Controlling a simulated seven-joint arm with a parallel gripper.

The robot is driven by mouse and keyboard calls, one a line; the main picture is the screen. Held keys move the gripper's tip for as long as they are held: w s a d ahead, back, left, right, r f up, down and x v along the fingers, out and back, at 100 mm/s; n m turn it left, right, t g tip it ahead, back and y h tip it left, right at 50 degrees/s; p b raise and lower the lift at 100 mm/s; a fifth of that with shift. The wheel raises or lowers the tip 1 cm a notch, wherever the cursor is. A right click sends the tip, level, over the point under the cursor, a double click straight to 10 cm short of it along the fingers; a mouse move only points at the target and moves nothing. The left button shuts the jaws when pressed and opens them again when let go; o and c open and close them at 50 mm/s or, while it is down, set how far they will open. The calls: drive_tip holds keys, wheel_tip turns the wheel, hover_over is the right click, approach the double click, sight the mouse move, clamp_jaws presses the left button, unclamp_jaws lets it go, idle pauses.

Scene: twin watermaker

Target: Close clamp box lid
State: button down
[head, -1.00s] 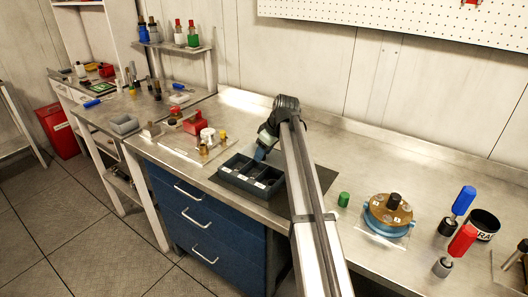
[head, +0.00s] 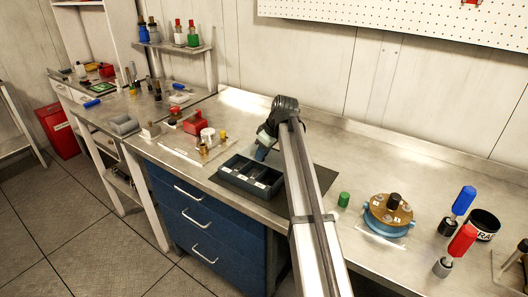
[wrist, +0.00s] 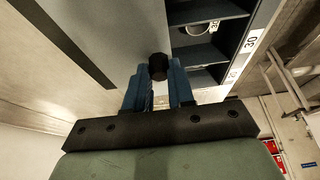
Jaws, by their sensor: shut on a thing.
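The clamp box (head: 225,179) is a dark open-topped tray with several compartments, on a dark mat on the bench. In the wrist view its compartments (wrist: 204,55) show at upper right, with a metal ring-like part in one and "30" labels on the rim. No lid can be told apart clearly in either view. My gripper (head: 262,155) is at the box's far edge. In the wrist view my gripper's blue fingers (wrist: 158,78) are shut on a round black knob (wrist: 158,66). What the knob is attached to is hidden.
Right of my arm are a green cylinder (head: 344,199), a blue round fixture with a brown top (head: 388,213) and blue- and red-handled tools (head: 462,201). The bench behind my arm is clear.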

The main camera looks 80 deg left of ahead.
drive_tip(key=s+d, duration=0.6)
drive_tip(key=c, duration=1)
unclamp_jaws()
drive_tip(key=shift+o, duration=0.2)
drive_tip(key=v, duration=1.3)
drive_tip(key=shift+r, duration=0.35)
drive_tip(key=shift+w, duration=0.15)
